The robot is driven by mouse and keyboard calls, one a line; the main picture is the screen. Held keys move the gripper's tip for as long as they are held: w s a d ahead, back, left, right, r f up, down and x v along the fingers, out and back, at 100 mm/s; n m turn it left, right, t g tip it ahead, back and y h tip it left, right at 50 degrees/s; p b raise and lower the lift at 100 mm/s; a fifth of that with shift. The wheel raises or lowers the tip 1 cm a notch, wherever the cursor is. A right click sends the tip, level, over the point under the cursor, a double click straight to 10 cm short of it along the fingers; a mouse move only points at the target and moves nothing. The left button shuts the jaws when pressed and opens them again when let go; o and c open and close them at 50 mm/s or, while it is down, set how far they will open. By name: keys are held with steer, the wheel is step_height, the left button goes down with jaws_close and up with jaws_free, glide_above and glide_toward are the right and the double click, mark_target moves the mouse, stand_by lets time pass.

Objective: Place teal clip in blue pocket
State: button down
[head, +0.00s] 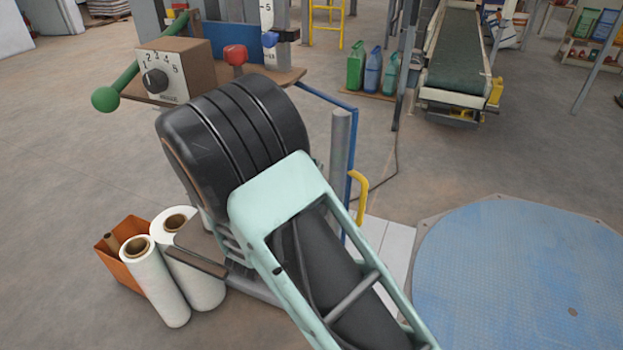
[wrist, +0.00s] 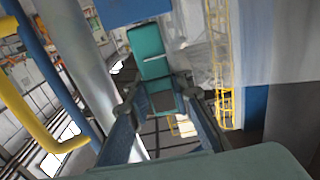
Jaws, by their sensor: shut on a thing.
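The teal clip (wrist: 152,64) is a flat, box-like teal piece, held between the fingertips of my gripper (wrist: 160,92) in the wrist view. It points up and away from the fingers, and its top end is near a blue surface (wrist: 120,11) at the upper edge. I cannot tell whether they touch, or whether that surface is the blue pocket. In the head view a blue panel (head: 228,47) stands behind the control box. My arm hides my gripper and the clip in that view.
The control box (head: 176,70) with a dial, a green-knobbed lever (head: 106,99) and a red knob (head: 235,55) are on the machine's shelf. A yellow handle (head: 358,190) juts from a blue post. White rolls (head: 155,280) stand at lower left. Open floor lies around.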

steer(key=shift+w+d+f+b, duration=0.1)
steer(key=shift+w+f, duration=0.1)
steer(key=shift+f, duration=0.4)
steer(key=shift+w+d+f+b, duration=0.1)
steer(key=shift+w+f, duration=0.15)
steer(key=shift+f, duration=0.3)
steer(key=shift+w+d+f+b, duration=0.1)
steer(key=shift+w+f, duration=0.1)
steer(key=shift+f, duration=0.4)
steer(key=shift+f, duration=0.15)
steer(key=c, duration=1.7)
jaws_free()
